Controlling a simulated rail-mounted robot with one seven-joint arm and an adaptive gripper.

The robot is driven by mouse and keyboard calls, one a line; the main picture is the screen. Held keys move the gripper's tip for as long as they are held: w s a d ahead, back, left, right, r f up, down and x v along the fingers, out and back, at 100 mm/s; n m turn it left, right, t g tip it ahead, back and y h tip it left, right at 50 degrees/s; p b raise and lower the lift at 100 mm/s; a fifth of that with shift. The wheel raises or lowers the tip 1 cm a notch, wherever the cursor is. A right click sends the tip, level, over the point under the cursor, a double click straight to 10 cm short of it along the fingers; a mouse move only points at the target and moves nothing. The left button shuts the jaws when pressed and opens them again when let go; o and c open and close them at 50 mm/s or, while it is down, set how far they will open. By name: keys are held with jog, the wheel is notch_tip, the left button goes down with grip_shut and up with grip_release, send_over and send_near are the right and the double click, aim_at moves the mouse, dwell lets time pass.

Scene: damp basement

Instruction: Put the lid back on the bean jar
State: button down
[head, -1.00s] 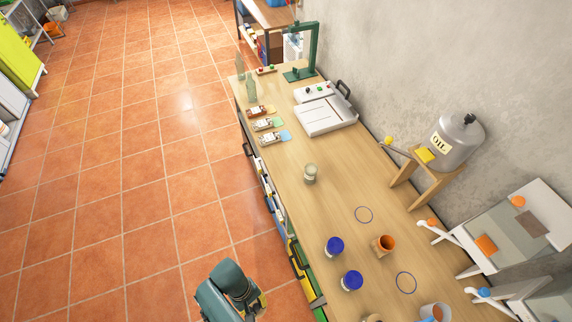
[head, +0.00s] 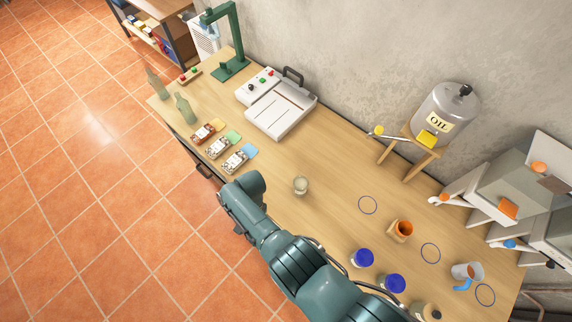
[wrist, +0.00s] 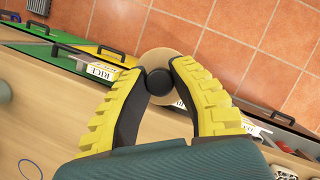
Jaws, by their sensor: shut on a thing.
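In the wrist view, my gripper (wrist: 158,88) has its yellow ridged fingers shut on the black knob of a round tan lid (wrist: 150,57). The lid is held above the front edge of the bench, with drawers and floor tiles behind it. In the head view my teal arm reaches across the bench front; the gripper and lid cannot be made out there. A small pale glass jar (head: 300,186) stands upright on the bench, just right of my arm, and looks lidless. It may be the bean jar; its contents are too small to tell.
Two blue-topped jars (head: 363,258) (head: 394,284) and a tan-topped jar (head: 431,312) stand near my arm. A white appliance (head: 277,104) and an oil drum (head: 446,112) stand behind.

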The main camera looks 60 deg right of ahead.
jog(key=s+d+r+m+t+h, duration=0.1)
jog(key=s+d+r+m+t, duration=0.15)
jog(key=d+m, duration=0.45)
jog(key=s+d+r+m+t+h, duration=0.1)
jog(key=d+r+m, duration=0.3)
jog(key=d, duration=0.5)
jog(key=s+d+r+m+t+h, duration=0.1)
jog(key=s+d+m+t, duration=0.1)
jog(key=d+m, duration=0.6)
jog(key=f+b, duration=0.6)
jog(key=b, duration=0.1)
jog(key=shift+s+f, duration=0.1)
jog(key=shift+s, duration=0.1)
jog(key=shift+p, duration=0.55)
jog(key=shift+f, duration=0.15)
dwell(0.7)
jog(key=shift+c, duration=1.9)
grip_release()
